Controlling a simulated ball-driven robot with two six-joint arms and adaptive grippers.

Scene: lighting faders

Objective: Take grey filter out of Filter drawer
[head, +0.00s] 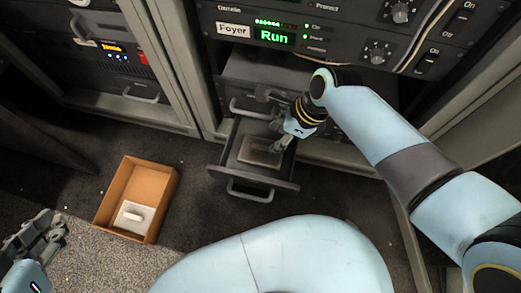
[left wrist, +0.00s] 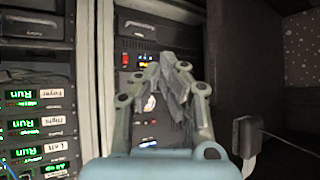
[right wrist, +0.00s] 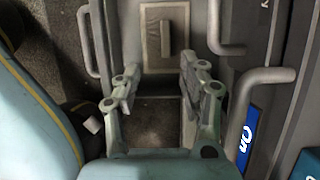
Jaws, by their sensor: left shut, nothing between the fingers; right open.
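The Filter drawer (head: 228,177) is pulled out low in the rack, its front handle facing me. The grey filter (head: 262,152), a flat square plate, lies inside it. In the right wrist view the filter (right wrist: 152,50) shows a raised bar handle in its middle. My right gripper (head: 281,147) points down over the drawer. Its fingers (right wrist: 160,85) are open and empty, and the filter's handle lies beyond the tips in that view. My left gripper (head: 55,228) is shut and empty at the lower left; it also shows in the left wrist view (left wrist: 174,68).
An open cardboard box (head: 161,188) stands on the carpet left of the drawer, with a white plate with a handle (head: 131,216) in it. Rack units with a green Run display (head: 273,37) rise behind the drawer. Carpet between box and drawer is clear.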

